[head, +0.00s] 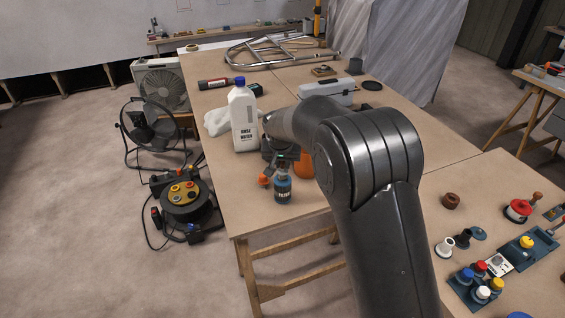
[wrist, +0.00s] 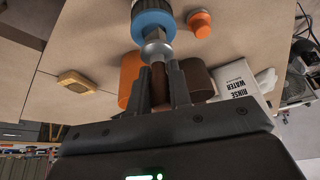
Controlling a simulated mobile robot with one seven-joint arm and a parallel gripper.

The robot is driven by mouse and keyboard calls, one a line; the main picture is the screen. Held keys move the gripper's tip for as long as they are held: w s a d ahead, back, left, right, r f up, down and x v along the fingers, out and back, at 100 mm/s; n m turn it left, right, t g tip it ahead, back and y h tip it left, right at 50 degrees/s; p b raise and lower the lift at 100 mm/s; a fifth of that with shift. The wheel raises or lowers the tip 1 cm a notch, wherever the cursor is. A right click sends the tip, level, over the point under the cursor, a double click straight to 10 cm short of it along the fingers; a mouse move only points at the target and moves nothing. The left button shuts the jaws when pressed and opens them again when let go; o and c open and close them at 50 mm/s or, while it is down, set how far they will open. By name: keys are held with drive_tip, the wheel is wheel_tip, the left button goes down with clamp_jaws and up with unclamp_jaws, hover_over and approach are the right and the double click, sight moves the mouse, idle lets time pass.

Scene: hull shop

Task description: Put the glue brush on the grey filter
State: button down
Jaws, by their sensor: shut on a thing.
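My gripper (wrist: 160,72) is shut on the brown handle of the glue brush (wrist: 158,78). The brush's silvery ferrule (wrist: 154,46) points away from my fingers toward a blue-rimmed jar (wrist: 152,20). The bristles are hidden, and I cannot tell whether they are inside the jar or just above it. In the head view, my gripper (head: 285,158) is low over the near end of the bench, just above the blue jar (head: 283,188). My arm hides part of the bench. A grey cup-like piece (head: 355,66) stands farther back; I cannot tell whether it is the grey filter.
A white rinse-water bottle (head: 243,115) stands left of my gripper. An orange jar (head: 304,164) and an orange cap (head: 264,180) are close by. A grey toolbox (head: 327,92) and tubular frame (head: 270,50) lie farther back. The right bench (head: 420,182) holds several small items.

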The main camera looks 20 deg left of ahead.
drive_tip(key=shift+f, duration=0.1)
drive_tip(key=c, duration=1.3)
unclamp_jaws()
drive_tip(key=v, duration=1.2)
drive_tip(key=shift+d, duration=0.15)
